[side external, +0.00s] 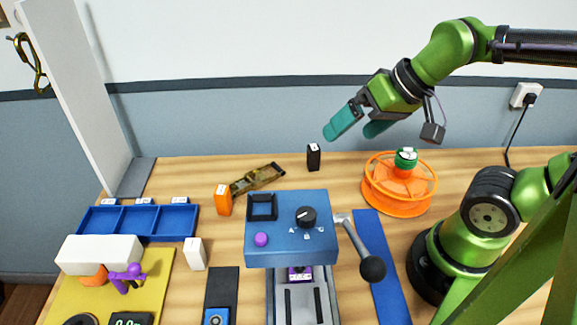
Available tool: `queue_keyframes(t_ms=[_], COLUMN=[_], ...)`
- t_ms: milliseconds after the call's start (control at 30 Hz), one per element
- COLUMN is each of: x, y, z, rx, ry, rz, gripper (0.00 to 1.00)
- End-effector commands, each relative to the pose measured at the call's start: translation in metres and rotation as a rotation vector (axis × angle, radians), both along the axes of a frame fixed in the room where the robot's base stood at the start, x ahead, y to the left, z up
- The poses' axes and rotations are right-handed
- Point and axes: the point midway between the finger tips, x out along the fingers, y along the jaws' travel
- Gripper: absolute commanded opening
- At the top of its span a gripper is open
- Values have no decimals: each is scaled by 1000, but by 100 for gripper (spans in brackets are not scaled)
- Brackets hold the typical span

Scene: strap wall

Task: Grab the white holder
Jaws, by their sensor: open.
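A small upright white block (195,254) stands on the table at the left front, beside the yellow mat. It may be the white holder. A larger, wide white block (98,255) with rounded edges sits at the back of the yellow mat (155,287), above an orange item; I cannot tell which of the two is the holder. My gripper (357,128) has teal fingers, apart and empty. It is in the air at the upper right, above the back of the table, far from both white things.
A blue control box (290,245) with a lever stands mid-table. An orange block (223,200), a black block (313,157) and a camouflage strap (258,178) lie behind it. An orange spool (386,200) stands right, a blue three-part tray (138,233) left. A white panel (65,95) rises back left.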

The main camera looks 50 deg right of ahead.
Motion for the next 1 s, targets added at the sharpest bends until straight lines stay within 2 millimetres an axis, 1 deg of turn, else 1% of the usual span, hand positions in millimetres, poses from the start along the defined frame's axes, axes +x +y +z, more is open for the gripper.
queue_keyframes(t_ms=[33, 133, 267, 300, 567, 667, 700, 767, 867, 967, 1000], x=[-3, -3, -3, -3, -3, -2, 0, 8, 29, 54, 63], y=[-3, -5, -7, -7, -6, 1, 6, 16, 39, 68, 81], z=[5, 12, 12, 12, 13, 4, 0, -3, -3, -3, -4], rx=[1, 2, 2, 2, 3, 2, 1, -7, -49, -137, -177], ry=[-24, -53, -54, -54, -53, -18, 5, 39, 96, 140, 151], rz=[-12, -24, -31, -30, -27, 4, 23, 63, 173, 368, 460], gripper=[100, 85, 65, 62, 62, 62, 62, 62, 62, 62, 62])
